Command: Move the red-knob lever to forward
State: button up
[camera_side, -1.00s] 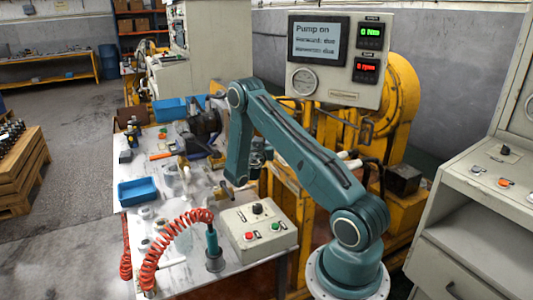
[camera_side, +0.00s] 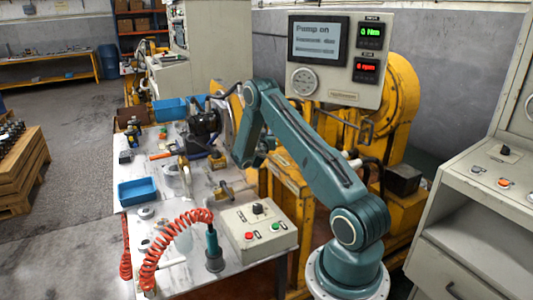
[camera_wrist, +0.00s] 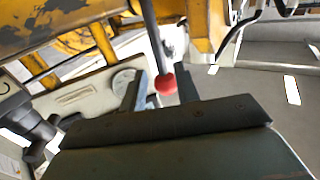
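The red knob (camera_wrist: 166,84) shows in the wrist view at the end of a thin grey lever rod (camera_wrist: 152,35). My gripper (camera_wrist: 161,90) has its two dark fingers apart, one on each side of the knob. There is a gap on the left of the knob; on the right the finger is very close, and I cannot tell if it touches. In the side view the knob and my fingertips are hidden or too small to tell, near my lower forearm. The display (camera_side: 319,41) there reads "Pump on", with two blurred lines below.
A control box (camera_side: 257,228) with a black knob and red and green buttons sits at the table's front right. A coiled red hose (camera_side: 165,228), a blue tray (camera_side: 138,191) and yellow machine frames (camera_side: 290,190) surround the work. The readouts show 0 Nm and 0 rpm.

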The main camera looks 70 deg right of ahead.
aim_at(265, 127)
jog(key=shift+w+d, duration=0.2)
jog(key=shift+d, duration=0.8)
jog(key=shift+w+d, duration=0.2)
jog(key=shift+d, duration=0.75)
jog(key=shift+w+d, duration=0.2)
jog(key=shift+d, duration=0.8)
grip_shut()
